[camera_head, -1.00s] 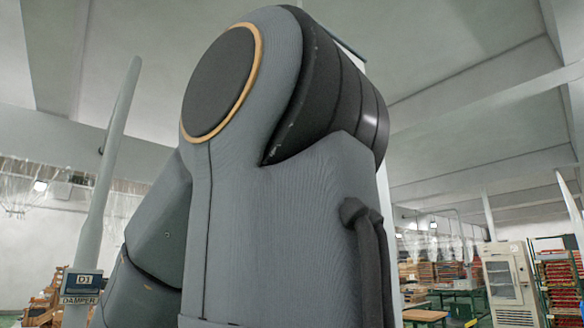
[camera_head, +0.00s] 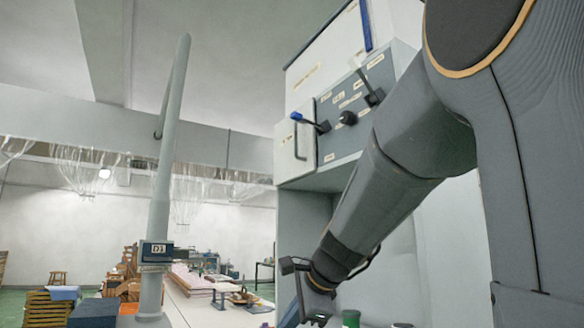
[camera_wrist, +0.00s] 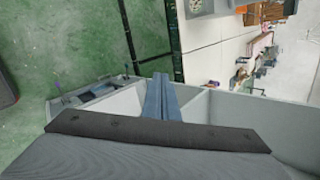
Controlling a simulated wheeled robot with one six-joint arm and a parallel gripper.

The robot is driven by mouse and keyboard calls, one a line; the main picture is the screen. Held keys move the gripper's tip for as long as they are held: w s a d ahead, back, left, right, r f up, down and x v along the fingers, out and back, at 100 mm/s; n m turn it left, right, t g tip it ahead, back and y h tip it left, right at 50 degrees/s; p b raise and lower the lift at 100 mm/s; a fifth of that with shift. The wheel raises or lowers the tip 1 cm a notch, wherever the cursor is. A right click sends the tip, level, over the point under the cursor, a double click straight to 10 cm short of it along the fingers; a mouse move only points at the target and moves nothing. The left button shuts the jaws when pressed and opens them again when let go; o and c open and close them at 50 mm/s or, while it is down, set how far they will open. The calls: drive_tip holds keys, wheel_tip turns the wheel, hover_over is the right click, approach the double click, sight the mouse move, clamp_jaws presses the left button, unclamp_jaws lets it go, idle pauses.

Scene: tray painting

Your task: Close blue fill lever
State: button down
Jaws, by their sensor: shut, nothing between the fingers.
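A blue-handled lever (camera_head: 308,121) shows in the head view on the front of a grey control panel (camera_head: 345,140). It sticks out to the left, beside a white door with a handle. My arm comes down from the right, below the panel. My gripper (camera_wrist: 161,78) is shut and empty in the wrist view, its two fingers side by side. In the head view it is low and mostly cut off by the bottom edge, well below the lever. Whether the lever shows in the wrist view I cannot tell.
A black-handled lever (camera_head: 372,88) and a black knob (camera_head: 347,117) sit right of the blue lever. A pale post with a D1 sign (camera_head: 156,252) stands at left. A long white table (camera_head: 205,312) lies behind it. Green floor (camera_wrist: 75,40) is open in the wrist view.

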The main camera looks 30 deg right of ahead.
drive_tip(key=w+d+r+m+t+b, duration=0.15)
drive_tip(key=r+m, duration=0.25)
drive_tip(key=r, duration=0.5)
drive_tip(key=w+d+r+m+t, duration=0.2)
drive_tip(key=d+r+m+t, duration=0.15)
drive_tip(key=r, duration=0.55)
drive_tip(key=m+t+h+b, duration=0.2)
drive_tip(key=m+t, duration=0.5)
drive_tip(key=m, duration=0.4)
approach(300, 120)
wheel_tip(300, 120, down, 5)
drive_tip(key=s+a, duration=0.2)
drive_tip(key=shift+n, duration=0.25)
drive_tip(key=shift+w+d+r+p, duration=0.2)
drive_tip(key=shift+w+r+p, duration=0.2)
drive_tip(key=shift+w+r, duration=0.95)
drive_tip(key=shift+w+d+r+p, duration=0.15)
drive_tip(key=shift+w+r+p, duration=0.45)
drive_tip(key=shift+w, duration=1.2)
drive_tip(key=shift+w+d+r+p, duration=0.2)
drive_tip(key=shift+w+r, duration=1.1)
drive_tip(key=shift+w, duration=0.3)
drive_tip(key=shift+w+d, duration=0.1)
